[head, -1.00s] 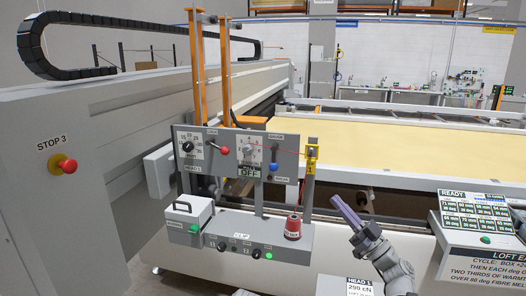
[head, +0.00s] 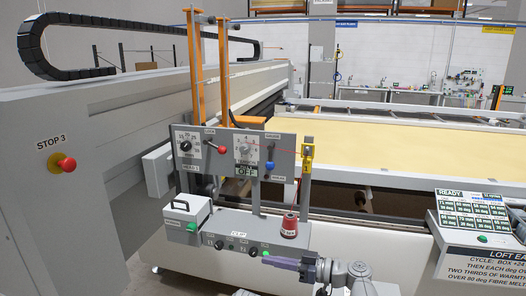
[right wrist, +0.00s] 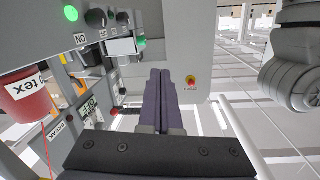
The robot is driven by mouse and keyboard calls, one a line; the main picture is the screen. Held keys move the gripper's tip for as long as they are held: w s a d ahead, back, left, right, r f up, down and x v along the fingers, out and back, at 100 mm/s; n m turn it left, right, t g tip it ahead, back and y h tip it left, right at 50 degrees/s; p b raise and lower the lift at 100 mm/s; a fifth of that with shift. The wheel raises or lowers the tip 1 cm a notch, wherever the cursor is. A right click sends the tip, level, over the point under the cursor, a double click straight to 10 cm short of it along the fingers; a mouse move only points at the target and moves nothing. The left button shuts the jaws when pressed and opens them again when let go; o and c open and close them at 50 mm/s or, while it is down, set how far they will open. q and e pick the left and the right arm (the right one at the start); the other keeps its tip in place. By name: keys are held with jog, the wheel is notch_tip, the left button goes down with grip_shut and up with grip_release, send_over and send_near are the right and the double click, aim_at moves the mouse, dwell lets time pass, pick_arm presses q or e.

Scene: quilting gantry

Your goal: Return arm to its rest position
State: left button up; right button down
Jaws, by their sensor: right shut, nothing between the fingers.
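My right gripper (head: 270,264) is low in front of the control box in the head view, its fingers pointing left. It is shut and empty. In the right wrist view its two dark purple fingers (right wrist: 159,100) lie together with nothing between them. The grey control box (head: 262,231) with its knobs and green lights is just behind and above the fingertips. I cannot tell whether they touch it. My left gripper is not in view.
A red thread cone (head: 290,225) stands on the box. The dial panel (head: 227,158) rises behind it. The red stop button (head: 67,165) is on the grey gantry at left. A display console (head: 480,225) stands at right. The yellow quilting bed (head: 400,150) lies behind.

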jog(key=s+a+f+m+g+h, duration=0.25)
jog(key=s+f+h, duration=0.2)
jog(key=f, duration=0.35)
jog(key=s+a+f+m+g+h, duration=0.1)
jog(key=s+a+f+g+h, duration=0.2)
jog(key=s+f, duration=0.35)
jog(key=s+d+f+m+h, duration=0.4)
jog(key=d+h, duration=0.4)
jog(key=h, duration=0.2)
jog(key=shift+s+d+f, duration=0.35)
jog(key=shift+s+f, duration=0.1)
jog(key=shift+f, duration=0.45)
